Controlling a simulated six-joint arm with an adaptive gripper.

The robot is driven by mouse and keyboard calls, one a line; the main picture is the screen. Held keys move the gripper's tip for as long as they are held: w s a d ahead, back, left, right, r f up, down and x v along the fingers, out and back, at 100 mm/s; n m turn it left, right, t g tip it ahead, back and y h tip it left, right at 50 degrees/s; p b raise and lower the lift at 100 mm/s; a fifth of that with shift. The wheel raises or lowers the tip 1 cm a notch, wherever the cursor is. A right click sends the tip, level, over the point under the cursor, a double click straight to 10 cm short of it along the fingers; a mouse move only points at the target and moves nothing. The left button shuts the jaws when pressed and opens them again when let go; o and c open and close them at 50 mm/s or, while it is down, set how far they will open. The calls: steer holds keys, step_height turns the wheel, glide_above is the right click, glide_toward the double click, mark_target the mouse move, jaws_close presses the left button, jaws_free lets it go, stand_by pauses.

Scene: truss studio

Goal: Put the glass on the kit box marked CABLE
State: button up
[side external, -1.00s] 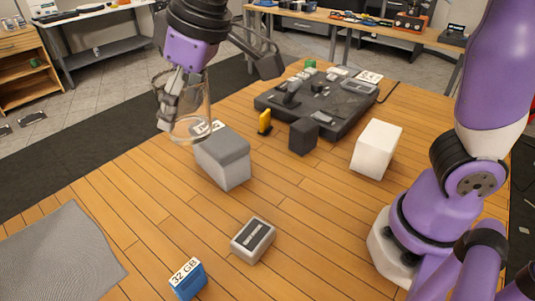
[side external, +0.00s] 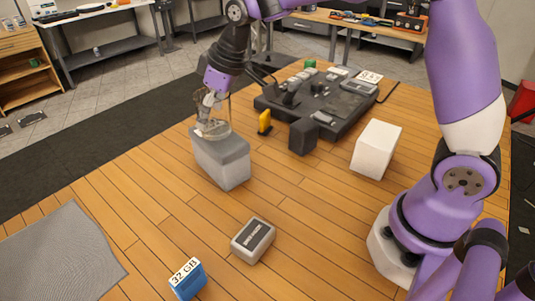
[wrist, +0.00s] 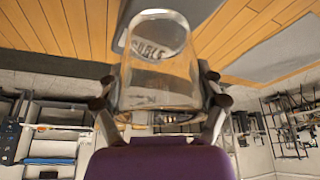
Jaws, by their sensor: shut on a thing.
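The clear glass (side external: 222,125) is at the top of the grey kit box (side external: 224,168), toward its far side; I cannot tell whether its base touches the lid. My gripper (side external: 209,110) is shut on the glass, which looks about upright. In the wrist view the glass (wrist: 158,78) sits between my fingers (wrist: 160,98). Part of a label reading like CABLE shows through the glass, on the box top. The glass and fingers hide part of that label in the side view.
A small grey labelled box (side external: 253,240) and a blue 32 GB box (side external: 187,279) stand in front. A dark box (side external: 303,137), white block (side external: 376,149), yellow item (side external: 265,122) and dark equipment board (side external: 345,118) are to the right. A grey mat (side external: 60,255) lies at left.

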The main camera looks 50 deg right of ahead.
steer(key=shift+f, duration=0.2)
steer(key=o, duration=1.2)
steer(key=shift+f, duration=0.15)
steer(key=shift+o, duration=0.2)
steer(key=v, duration=1.2)
steer(key=s+d+f+m+h, duration=0.1)
steer(key=s+d+f+m, duration=0.1)
steer(key=s, duration=0.6)
steer(key=s+d+f+m+t, duration=0.1)
steer(key=s+f, duration=0.3)
steer(key=s, duration=0.4)
steer(key=shift+s+d+m+h, duration=0.2)
steer(key=shift+d+m+h, duration=0.2)
steer(key=shift+m, duration=0.4)
